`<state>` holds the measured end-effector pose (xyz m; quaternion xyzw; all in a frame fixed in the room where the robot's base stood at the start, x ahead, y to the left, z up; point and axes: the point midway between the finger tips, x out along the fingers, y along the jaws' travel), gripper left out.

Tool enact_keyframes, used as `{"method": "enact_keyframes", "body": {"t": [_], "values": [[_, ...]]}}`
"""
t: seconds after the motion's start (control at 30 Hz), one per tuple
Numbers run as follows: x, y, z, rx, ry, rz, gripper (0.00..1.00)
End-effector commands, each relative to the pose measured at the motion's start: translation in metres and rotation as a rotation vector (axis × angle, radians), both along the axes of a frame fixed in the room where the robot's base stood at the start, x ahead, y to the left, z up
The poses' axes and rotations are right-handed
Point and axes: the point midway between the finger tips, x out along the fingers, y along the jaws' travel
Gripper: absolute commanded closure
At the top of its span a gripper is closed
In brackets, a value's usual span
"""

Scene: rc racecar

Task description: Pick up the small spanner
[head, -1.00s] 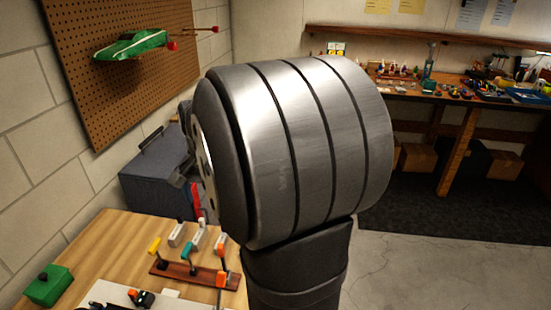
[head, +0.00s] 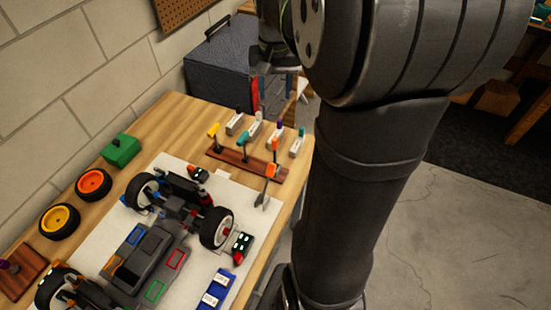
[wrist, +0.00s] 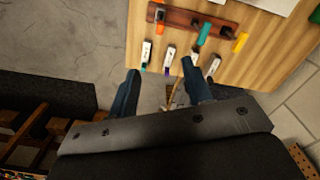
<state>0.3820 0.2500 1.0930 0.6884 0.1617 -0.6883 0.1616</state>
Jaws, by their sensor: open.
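I cannot tell for certain which item is the small spanner. A grey, spanner-like tool (head: 263,195) lies by the front end of a brown wooden rack (head: 240,160), below an orange-handled tool (head: 271,170). The rack also holds teal (head: 246,133) and yellow (head: 213,130) handled tools, and shows at the top of the wrist view (wrist: 188,18). Several small pale labelled blocks (head: 235,124) stand in a row beside it. My gripper (wrist: 160,68) is open and empty; its dark blue fingers reach over the table edge near the labelled blocks (wrist: 146,52). In the head view my arm partly hides it.
A partly built car (head: 150,255) lies on a white sheet on the wooden table. Orange (head: 93,184) and yellow (head: 60,221) wheels and a green box (head: 121,150) stand along the wall side. A dark blue cabinet (head: 225,75) stands behind the table.

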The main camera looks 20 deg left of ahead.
Motion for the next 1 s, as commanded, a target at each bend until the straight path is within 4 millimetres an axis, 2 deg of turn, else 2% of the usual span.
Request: {"method": "enact_keyframes", "body": {"t": [0.3,0.5,0.67,0.77,1.0], "values": [[0.001,0.001,-0.004,0.000,0.000,0.660,0.55],[0.002,0.001,-0.006,0.000,0.000,0.976,0.55],[0.002,0.001,-0.008,-0.001,0.001,1.092,0.55],[0.002,0.001,-0.016,-0.001,0.003,1.111,0.55],[0.001,0.001,-0.065,0.000,0.007,1.111,0.55]]}}
